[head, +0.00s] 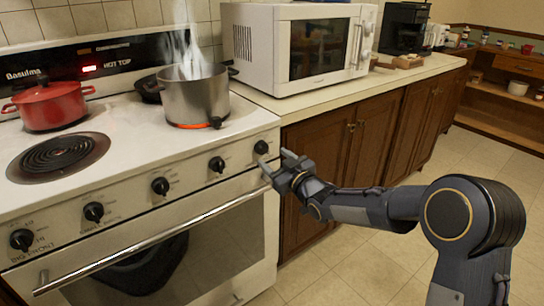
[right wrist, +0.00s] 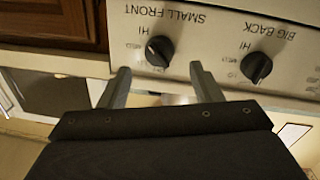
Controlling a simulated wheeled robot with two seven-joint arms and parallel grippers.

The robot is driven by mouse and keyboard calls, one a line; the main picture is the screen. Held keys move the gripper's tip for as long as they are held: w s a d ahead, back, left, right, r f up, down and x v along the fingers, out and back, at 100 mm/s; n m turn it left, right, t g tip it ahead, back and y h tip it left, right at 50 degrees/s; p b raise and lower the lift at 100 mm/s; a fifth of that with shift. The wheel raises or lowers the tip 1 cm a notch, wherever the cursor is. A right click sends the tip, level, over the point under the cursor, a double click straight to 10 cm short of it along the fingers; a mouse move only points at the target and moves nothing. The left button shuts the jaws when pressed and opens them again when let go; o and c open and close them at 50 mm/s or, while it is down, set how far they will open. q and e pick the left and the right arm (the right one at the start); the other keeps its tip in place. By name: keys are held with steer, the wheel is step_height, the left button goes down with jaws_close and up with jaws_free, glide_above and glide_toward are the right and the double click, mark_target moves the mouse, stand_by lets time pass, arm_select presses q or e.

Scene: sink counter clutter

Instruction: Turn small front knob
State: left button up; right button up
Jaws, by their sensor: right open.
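The small front knob (head: 261,147) is a black dial at the right end of the stove's front panel. The right wrist view shows it upside down under the label SMALL FRONT (right wrist: 159,51). My right gripper (head: 276,161) is close in front of this knob, at the stove's front right corner. In the right wrist view its two fingers (right wrist: 160,69) are apart and empty, one towards each side of the knob, with the knob just beyond the tips. Contact cannot be made out. My left gripper is not in view.
The big back knob (right wrist: 257,67) sits beside it, with several more knobs along the panel. A steaming steel pot (head: 195,98) stands on a glowing burner; a red pot (head: 50,107) is at left. The oven handle (head: 150,240) runs below. A microwave (head: 300,48) stands on the counter.

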mark_target(266, 151)
steer(key=x, duration=0.5)
steer(key=shift+w, duration=0.2)
steer(key=c, duration=1)
steer(key=shift+f+n+b, duration=0.25)
steer(key=shift+n+b, duration=0.15)
steer(key=shift+b, duration=0.45)
steer(key=n+b, duration=0.7)
steer(key=shift+t, duration=0.3)
steer(key=n+y+b, duration=0.1)
steer(key=n+b, duration=0.2)
steer(key=n, duration=0.2)
steer(key=shift+d+n+b, duration=0.1)
steer(key=shift+n+b, duration=0.2)
steer(key=shift+b, duration=0.1)
steer(key=n+b, duration=0.1)
steer(key=n, duration=0.4)
steer(key=shift+w+r+y+b, duration=0.1)
steer(key=shift+r+y+b, duration=0.05)
steer(key=shift+y+b, duration=0.2)
